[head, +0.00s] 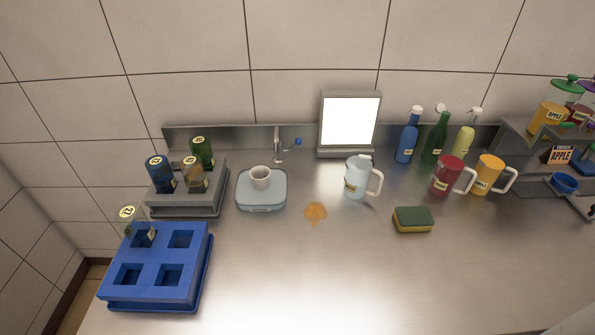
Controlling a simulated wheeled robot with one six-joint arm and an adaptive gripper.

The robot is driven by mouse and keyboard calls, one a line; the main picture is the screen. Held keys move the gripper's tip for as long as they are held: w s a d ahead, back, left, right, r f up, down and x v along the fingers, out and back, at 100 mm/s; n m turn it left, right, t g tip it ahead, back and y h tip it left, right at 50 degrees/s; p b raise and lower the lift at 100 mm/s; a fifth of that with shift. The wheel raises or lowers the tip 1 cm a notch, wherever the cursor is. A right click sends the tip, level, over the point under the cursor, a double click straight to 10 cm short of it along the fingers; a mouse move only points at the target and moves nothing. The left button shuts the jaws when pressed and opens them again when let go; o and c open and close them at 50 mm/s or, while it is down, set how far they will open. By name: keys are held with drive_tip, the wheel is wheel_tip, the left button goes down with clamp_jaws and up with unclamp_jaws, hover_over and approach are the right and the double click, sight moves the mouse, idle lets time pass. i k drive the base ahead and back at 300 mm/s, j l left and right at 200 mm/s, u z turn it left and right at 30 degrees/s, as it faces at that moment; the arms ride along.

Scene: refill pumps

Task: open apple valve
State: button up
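At the right edge a grey stand (520,150) holds a yellow-orange container (548,117) labelled APPLE, with a green lid (570,80). Below it is an orange and dark sign (561,155) reading APPLE. Small green and purple parts sit under the containers, but they are too small and cut off to tell which is the apple valve or how it is turned. My gripper is not in view.
A blue bowl (565,183) is below the sign. Yellow (487,175), red (446,175) and pale (356,178) mugs stand left of the stand. A sponge (413,219) and an orange spill (316,212) lie on the counter. The front middle is clear.

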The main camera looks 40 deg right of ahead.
sight(563, 125)
drive_tip(key=z, duration=1.95)
